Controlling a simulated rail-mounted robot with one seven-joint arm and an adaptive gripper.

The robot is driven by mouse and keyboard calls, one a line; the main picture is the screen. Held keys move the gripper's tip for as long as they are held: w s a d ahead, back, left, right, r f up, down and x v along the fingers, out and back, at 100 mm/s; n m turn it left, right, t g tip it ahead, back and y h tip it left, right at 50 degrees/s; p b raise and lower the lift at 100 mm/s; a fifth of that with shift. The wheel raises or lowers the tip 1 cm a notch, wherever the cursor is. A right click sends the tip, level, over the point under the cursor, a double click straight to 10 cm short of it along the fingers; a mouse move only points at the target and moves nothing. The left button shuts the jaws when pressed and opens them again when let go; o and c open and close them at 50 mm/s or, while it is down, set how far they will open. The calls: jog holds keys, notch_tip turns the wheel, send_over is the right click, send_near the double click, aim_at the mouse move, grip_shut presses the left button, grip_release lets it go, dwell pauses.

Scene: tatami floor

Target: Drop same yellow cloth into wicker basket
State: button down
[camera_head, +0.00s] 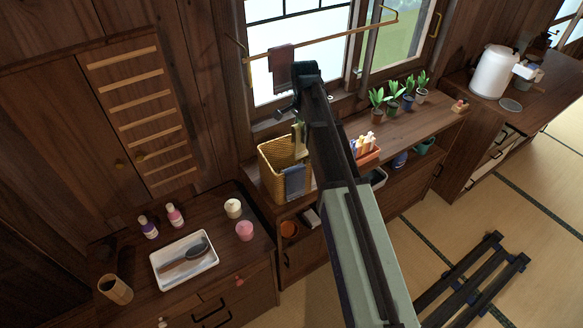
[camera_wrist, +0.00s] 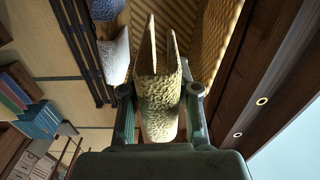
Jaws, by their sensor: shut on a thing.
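My gripper (camera_wrist: 160,95) is shut on a yellow cloth (camera_wrist: 158,120), which hangs folded between the two fingers in the wrist view. In the head view the yellow cloth (camera_head: 299,141) hangs below the end of my arm, over the right part of the wicker basket (camera_head: 273,157). In the wrist view the basket's woven wall (camera_wrist: 213,35) is just beyond the cloth. A blue cloth (camera_head: 294,182) hangs over the basket's front rim. I cannot tell whether the yellow cloth touches the basket.
A wooden rail (camera_head: 340,36) with a dark red cloth (camera_head: 281,62) runs along the window above the basket. Several potted plants (camera_head: 393,107) and an orange box (camera_head: 366,151) stand to the right on the shelf. A white tray (camera_head: 184,262) is on the left cabinet.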

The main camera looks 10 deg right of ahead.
aim_at(301, 145)
jog(key=shift+a+f, duration=0.25)
jog(key=shift+f, duration=0.1)
jog(key=shift+d+f+b, duration=0.1)
jog(key=shift+f+b, duration=1.7)
jog(key=shift+f, duration=0.8)
jog(key=c, duration=0.8)
grip_release()
jog(key=shift+r, duration=0.15)
notch_tip(301, 145, up, 12)
jog(key=shift+f, duration=0.1)
